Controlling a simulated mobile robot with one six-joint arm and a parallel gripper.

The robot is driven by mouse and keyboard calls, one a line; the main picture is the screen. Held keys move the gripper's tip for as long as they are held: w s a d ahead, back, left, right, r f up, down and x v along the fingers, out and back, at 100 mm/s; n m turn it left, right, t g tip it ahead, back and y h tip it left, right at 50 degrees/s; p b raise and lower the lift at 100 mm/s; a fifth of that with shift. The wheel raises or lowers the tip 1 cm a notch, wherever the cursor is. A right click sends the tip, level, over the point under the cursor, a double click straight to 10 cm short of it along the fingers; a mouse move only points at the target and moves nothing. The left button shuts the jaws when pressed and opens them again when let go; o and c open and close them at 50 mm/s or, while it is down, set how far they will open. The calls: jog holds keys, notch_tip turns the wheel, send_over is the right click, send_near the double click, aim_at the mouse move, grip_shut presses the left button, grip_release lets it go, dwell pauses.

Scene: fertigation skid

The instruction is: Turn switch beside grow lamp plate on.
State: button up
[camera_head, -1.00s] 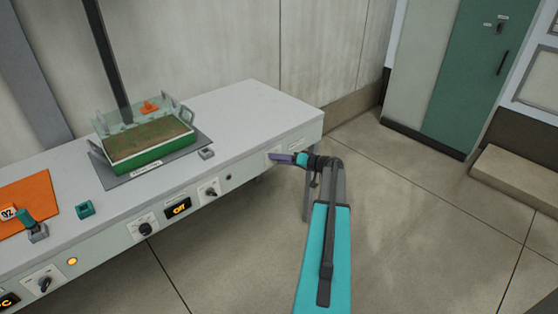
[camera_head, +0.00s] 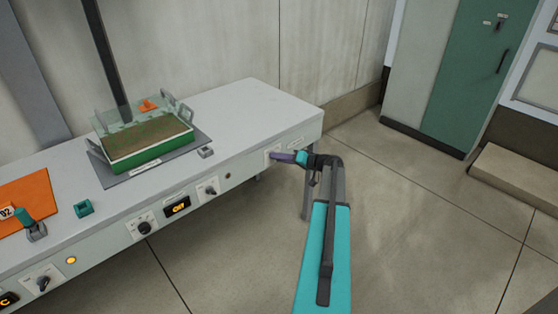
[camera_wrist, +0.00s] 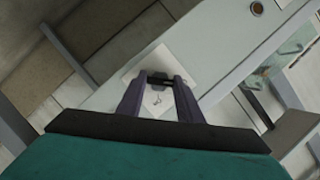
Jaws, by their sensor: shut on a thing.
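My gripper (camera_head: 274,156), with purple fingers, is at the right end of the bench's front panel. It points at a small white switch plate (camera_head: 267,152). In the wrist view the fingers of my gripper (camera_wrist: 159,80) are shut on a small dark switch knob (camera_wrist: 160,82) in front of this plate (camera_wrist: 137,69). The fingers hide much of the knob, and I cannot tell which way it is set. A pale label plate (camera_head: 296,142) is just right of the switch; its writing is too small to read.
Other knobs (camera_head: 145,228) (camera_head: 210,190) and a lit display (camera_head: 177,207) are farther left on the panel. A green-based tray of soil (camera_head: 150,158) stands on the bench (camera_head: 245,105). The floor to the right is open, up to a green cabinet door (camera_head: 470,80).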

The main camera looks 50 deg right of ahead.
jog(key=m+t+b, duration=0.2)
jog(key=m, duration=0.3)
jog(key=m+t+b, duration=0.1)
jog(key=m+t, duration=0.1)
jog(key=m, duration=0.4)
jog(key=f+m+t+y+b, duration=0.1)
jog(key=m+t+b, duration=0.1)
jog(key=m, duration=0.3)
jog(key=shift+d+m+b, duration=0.1)
jog(key=shift+m+b, duration=0.2)
dwell(0.4)
jog(key=o, duration=1.1)
jog(key=v, duration=1.3)
jog(key=shift+s+f+b, duration=0.25)
jog(key=shift+s+b, duration=0.05)
jog(key=shift+b, duration=0.1)
